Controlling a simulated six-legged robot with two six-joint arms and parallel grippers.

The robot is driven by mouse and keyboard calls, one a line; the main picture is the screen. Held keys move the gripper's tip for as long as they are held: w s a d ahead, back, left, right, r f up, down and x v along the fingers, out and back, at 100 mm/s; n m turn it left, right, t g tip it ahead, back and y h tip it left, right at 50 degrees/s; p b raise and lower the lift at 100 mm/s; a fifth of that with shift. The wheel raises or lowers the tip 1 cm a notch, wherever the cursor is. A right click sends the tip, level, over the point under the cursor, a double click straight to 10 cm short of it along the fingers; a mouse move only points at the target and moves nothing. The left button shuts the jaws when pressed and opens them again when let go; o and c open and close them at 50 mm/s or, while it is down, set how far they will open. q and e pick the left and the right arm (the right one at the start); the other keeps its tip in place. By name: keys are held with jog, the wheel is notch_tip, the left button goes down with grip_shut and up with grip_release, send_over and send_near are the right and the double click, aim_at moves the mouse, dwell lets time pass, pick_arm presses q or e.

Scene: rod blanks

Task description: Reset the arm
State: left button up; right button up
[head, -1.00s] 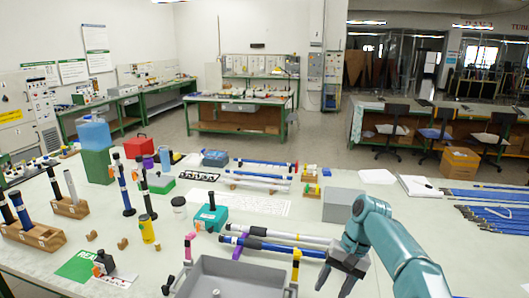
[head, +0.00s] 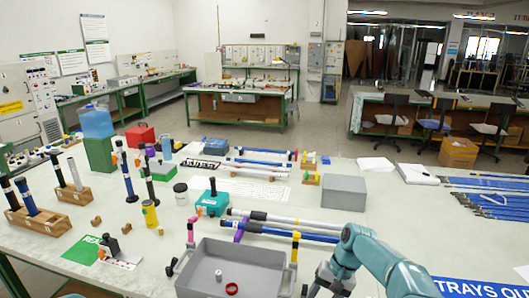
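My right arm comes in from the right, low in the head view. Its grey gripper (head: 328,283) is at the bottom edge, just right of the grey tray (head: 192,281). Its fingers look spread apart with nothing between them, though the tips are partly cut off by the frame edge. My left arm and gripper are not in view.
The tray holds a red ring (head: 232,288) and a small white piece (head: 218,275). Blue and white rods (head: 290,229) lie on supports behind it. A grey box (head: 344,192) stands beyond my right arm. Wooden rod holders (head: 40,222) stand at left.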

jog(key=s+a+f+t+b, duration=0.1)
jog(key=s+f, duration=0.5)
jog(key=f, duration=0.3)
jog(key=s+a+f+b, duration=0.1)
jog(key=s+f, duration=0.6)
jog(key=f, duration=0.2)
jog(key=s+a+f+n+t, duration=0.1)
jog(key=s+f, duration=0.1)
jog(key=s, duration=1.5)
jog(key=shift+s+f+b, duration=0.3)
jog(key=shift+s, duration=0.1)
jog(key=shift+w+a, duration=0.1)
jog(key=shift+s, duration=0.2)
jog(key=shift+w, duration=0.15)
